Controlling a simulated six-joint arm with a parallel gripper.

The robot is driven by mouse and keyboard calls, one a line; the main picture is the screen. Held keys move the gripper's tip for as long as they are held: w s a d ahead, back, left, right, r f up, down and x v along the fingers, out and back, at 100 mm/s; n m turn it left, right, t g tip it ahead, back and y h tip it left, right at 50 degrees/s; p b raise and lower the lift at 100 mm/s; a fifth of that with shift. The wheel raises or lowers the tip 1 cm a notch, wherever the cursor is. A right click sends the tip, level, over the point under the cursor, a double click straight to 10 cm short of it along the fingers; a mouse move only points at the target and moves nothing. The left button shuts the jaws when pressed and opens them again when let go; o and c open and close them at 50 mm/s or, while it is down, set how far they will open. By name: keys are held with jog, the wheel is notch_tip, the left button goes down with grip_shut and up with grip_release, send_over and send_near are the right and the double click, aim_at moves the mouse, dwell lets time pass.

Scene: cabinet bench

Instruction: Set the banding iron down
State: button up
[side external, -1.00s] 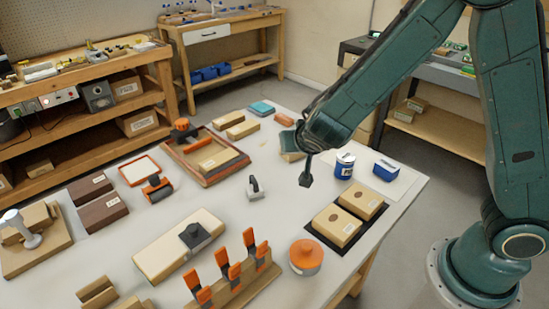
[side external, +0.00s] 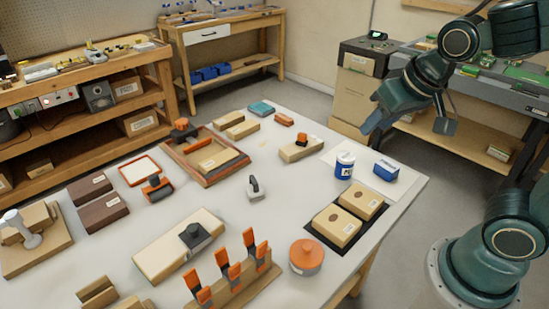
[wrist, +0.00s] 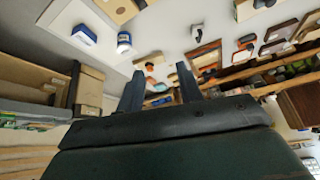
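An orange-and-dark hand tool (side external: 301,138), which I take for the banding iron, sits upright on a pale wooden board (side external: 288,154) near the far right of the bench. In the wrist view it is too small to single out surely. My gripper (side external: 410,124) is off the bench's right edge, raised and well apart from the tool. Its two fingers are spread with nothing between them; the wrist view shows the gap (wrist: 160,90) too.
The blue-and-white tin (side external: 344,165) and blue box (side external: 386,171) stand near the bench's right edge. Wooden blocks (side external: 338,226) lie on a dark mat before them. An orange-lidded round pot (side external: 306,257) and upright orange clamps (side external: 250,245) are nearer. Bare bench top surrounds the grey-handled tool (side external: 255,188).

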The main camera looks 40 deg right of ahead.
jog(key=s+a+r+n+y, duration=0.1)
jog(key=s+r+n, duration=0.1)
jog(key=s, duration=0.6)
jog(key=shift+s+n, duration=0.25)
jog(key=shift+n, duration=0.45)
